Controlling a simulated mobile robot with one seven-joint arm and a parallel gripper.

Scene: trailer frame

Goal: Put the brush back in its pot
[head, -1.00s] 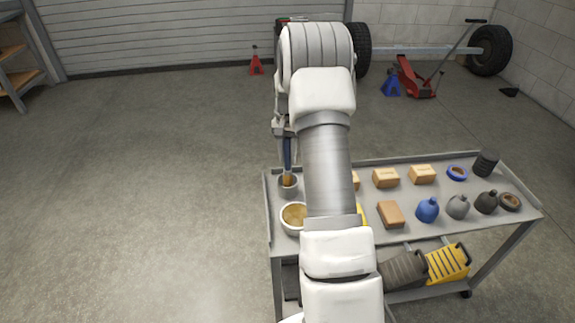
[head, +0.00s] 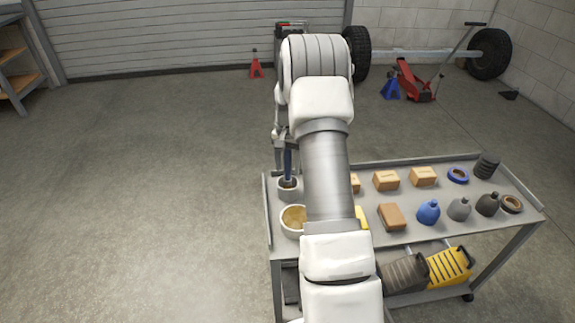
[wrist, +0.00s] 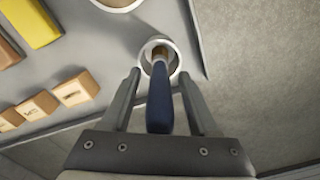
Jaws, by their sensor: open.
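The brush has a blue handle (head: 288,165) and stands with its lower end inside a small grey pot (head: 289,194) at the cart's left end. In the wrist view the handle (wrist: 159,105) points up towards the camera, and a brown part shows inside the pot's rim (wrist: 173,47). The bristles are hidden in the pot. My gripper (wrist: 159,78) is open, with one finger on each side of the handle and a visible gap to both. In the head view my arm hides most of the gripper.
A wider pale bowl (head: 285,228) with tan contents stands close in front of the pot. The grey cart (head: 400,165) also holds boxes (head: 386,181), bottles (head: 428,212) and tape rolls to the right. The cart's raised edge runs close beside the pot. Floor at left is clear.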

